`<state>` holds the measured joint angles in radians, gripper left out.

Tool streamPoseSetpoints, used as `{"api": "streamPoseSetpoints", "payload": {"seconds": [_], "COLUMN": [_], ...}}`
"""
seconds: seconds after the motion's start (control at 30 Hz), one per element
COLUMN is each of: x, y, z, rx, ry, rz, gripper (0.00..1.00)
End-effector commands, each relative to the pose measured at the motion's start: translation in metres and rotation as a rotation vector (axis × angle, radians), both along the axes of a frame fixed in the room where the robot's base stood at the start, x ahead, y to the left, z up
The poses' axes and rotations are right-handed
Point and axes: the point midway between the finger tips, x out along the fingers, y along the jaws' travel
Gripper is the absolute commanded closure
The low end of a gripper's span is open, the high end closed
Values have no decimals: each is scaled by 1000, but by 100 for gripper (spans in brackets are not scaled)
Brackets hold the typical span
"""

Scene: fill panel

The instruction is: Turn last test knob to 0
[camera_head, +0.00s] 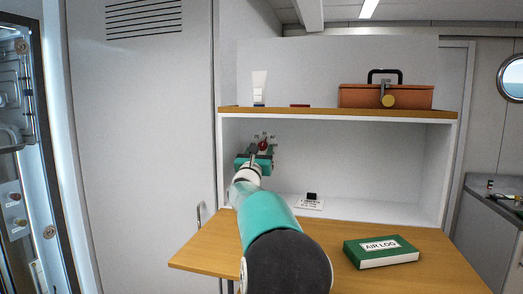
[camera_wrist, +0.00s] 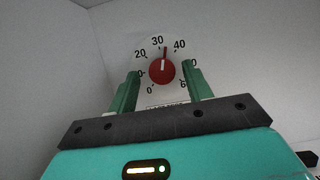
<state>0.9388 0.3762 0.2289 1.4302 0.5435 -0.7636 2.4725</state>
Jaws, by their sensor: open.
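The red test knob (camera_wrist: 162,70) sits on a white dial (camera_wrist: 146,57) on the back wall, and its pointer aims nearly straight up, between 30 and 40. The 0 is at the dial's lower left. My gripper (camera_wrist: 160,66) is open, with one green finger on each side of the knob; I cannot tell whether they touch it. The label under the dial is mostly hidden by the gripper. In the camera_head view the knob (camera_head: 263,146) shows just above my gripper (camera_head: 256,155).
The knob is inside an open white cabinet over a wooden table (camera_head: 220,245). A small sign with a black block (camera_head: 311,201) stands at the cabinet's floor. A green AIR LOG book (camera_head: 380,254) lies on the table. An orange case (camera_head: 365,98) sits on the shelf above.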

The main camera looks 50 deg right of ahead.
Motion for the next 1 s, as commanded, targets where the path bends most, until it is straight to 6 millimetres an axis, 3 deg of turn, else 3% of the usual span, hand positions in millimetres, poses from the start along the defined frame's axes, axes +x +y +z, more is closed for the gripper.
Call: {"api": "streamPoseSetpoints", "payload": {"seconds": [0.1, 0.4, 0.63, 1.0], "x": [2, 3, 4, 3], "y": [-9, -13, -13, -13], "z": [3, 3, 3, 4], "rx": [1, 1, 1, -18], "ry": [0, 1, 1, 40], "rz": [-3, -2, -1, -3], "gripper": [50, 52, 95, 95]}}
